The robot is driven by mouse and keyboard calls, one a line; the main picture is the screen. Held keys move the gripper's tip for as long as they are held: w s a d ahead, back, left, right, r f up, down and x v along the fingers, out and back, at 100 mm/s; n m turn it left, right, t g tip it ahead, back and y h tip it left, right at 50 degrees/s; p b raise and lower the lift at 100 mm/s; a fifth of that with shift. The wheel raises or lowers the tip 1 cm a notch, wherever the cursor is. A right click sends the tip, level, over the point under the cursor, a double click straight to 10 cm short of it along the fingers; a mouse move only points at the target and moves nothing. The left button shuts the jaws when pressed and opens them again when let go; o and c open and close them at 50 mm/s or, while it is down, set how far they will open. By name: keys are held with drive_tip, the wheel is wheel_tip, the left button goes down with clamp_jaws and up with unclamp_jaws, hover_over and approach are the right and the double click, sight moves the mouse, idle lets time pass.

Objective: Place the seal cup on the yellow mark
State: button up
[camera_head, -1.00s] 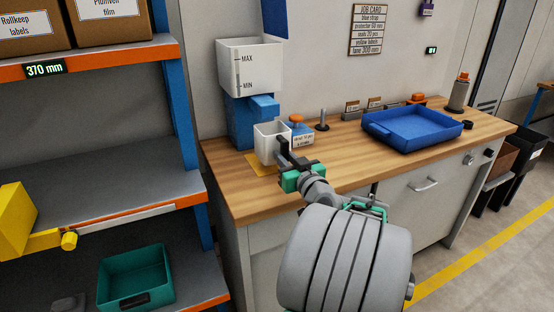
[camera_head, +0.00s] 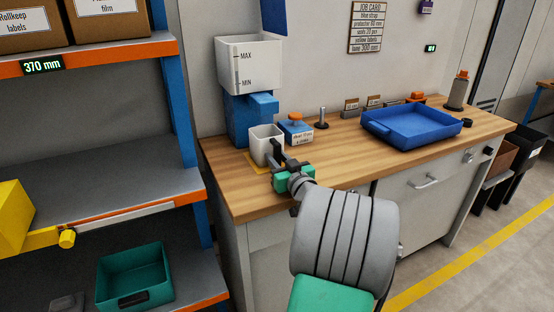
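The seal cup (camera_head: 263,150), a small white open-topped square cup, stands upright low over the yellow mark (camera_head: 250,158) at the left end of the wooden bench. The mark shows as a yellow edge around the cup's left and lower sides. I cannot tell whether the cup's base touches it. My gripper (camera_head: 277,152) reaches in from the lower right, its dark fingers at the cup's right side. It appears shut on the cup's wall; the exact contact is small and partly hidden.
A white MAX/MIN hopper (camera_head: 248,62) on a blue stand (camera_head: 239,120) is close behind the cup. A blue box with an orange knob (camera_head: 296,129) is just right of it. A blue tray (camera_head: 411,130) lies farther right. The bench front between is clear.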

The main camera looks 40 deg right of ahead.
drive_tip(key=shift+o, duration=1)
drive_tip(key=shift+r, duration=0.25)
drive_tip(key=v, duration=1.1)
drive_tip(key=shift+s+a+f, duration=0.1)
drive_tip(key=shift+s, duration=0.2)
drive_tip(key=shift+s+a, duration=0.1)
drive_tip(key=shift+s, duration=0.05)
